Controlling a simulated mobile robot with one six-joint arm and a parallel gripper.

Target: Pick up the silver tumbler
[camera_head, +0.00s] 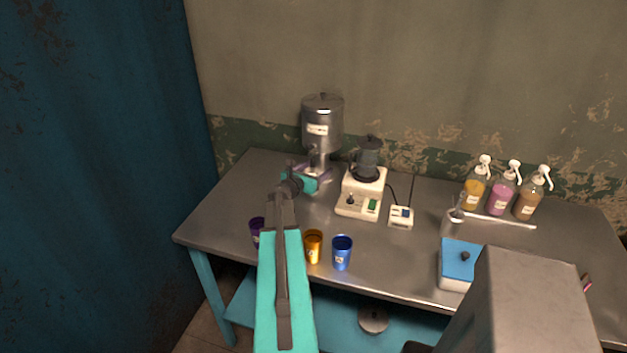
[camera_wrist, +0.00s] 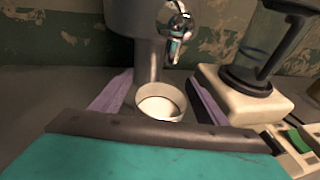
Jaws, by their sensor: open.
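The silver tumbler (camera_wrist: 160,103) stands upright below the spout (camera_wrist: 175,28) of the metal dispenser, seen from above in the wrist view. Its inside looks pale, and I cannot tell whether it holds liquid. My gripper (camera_wrist: 160,88) is open, with one purple finger left of the tumbler and one right of it. The fingers look apart from its wall. In the head view my gripper (camera_head: 316,174) is low at the foot of the dispenser (camera_head: 323,125), and I cannot make out the tumbler clearly there.
A blender-like machine (camera_head: 361,198) stands close on the right. Purple (camera_head: 256,228), orange (camera_head: 313,247) and blue (camera_head: 342,254) cups stand near the table's front edge. Three pump bottles (camera_head: 502,195) and a blue-topped box (camera_head: 458,262) are farther right. The wall is behind.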

